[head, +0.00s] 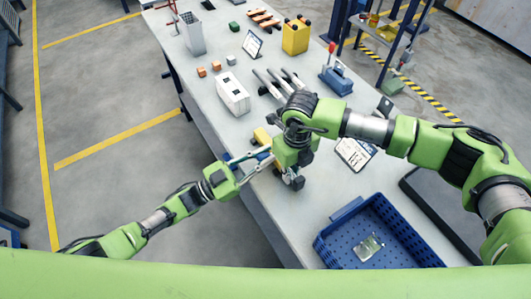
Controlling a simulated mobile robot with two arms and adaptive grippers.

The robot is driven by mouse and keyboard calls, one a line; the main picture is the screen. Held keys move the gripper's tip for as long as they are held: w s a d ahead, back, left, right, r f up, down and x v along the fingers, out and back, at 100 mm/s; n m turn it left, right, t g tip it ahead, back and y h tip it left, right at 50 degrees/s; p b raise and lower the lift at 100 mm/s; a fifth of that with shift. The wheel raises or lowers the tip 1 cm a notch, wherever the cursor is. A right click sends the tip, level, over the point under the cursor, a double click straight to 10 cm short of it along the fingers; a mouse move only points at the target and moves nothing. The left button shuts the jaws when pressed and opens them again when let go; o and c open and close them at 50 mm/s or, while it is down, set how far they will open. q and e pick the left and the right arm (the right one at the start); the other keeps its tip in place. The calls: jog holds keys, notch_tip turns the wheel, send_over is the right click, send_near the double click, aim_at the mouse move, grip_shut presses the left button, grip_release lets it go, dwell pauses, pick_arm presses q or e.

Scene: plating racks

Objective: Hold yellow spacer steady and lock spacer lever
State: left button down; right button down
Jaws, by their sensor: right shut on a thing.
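A yellow block, which looks like the yellow spacer (262,136), shows just left of my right gripper, near the table's left edge. My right gripper (292,180) points down low over the table. It is shut, apparently on the spacer, but its own body hides the contact. My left gripper (258,162) reaches in from the left, with its two thin fingers apart, beside a blue part (265,155) below the yellow block. The spacer lever cannot be made out; the crowded grippers cover that area.
A blue crate (338,262) with a small item in it stands at the front right. A white box (232,93), a yellow bin (295,37) and a blue device (336,80) stand farther back. A tablet (356,152) lies right of my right gripper.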

pick_arm(q)
jog(key=shift+s+f+t+h, duration=0.1)
jog(key=shift+f+t+h, duration=0.2)
jog(key=shift+h, duration=0.2)
jog(key=c, duration=2)
grip_release()
jog(key=shift+o, duration=0.2)
jog(key=shift+a, duration=0.1)
jog(key=v, duration=1.2)
pick_arm(e)
jog(key=c, duration=2)
grip_release()
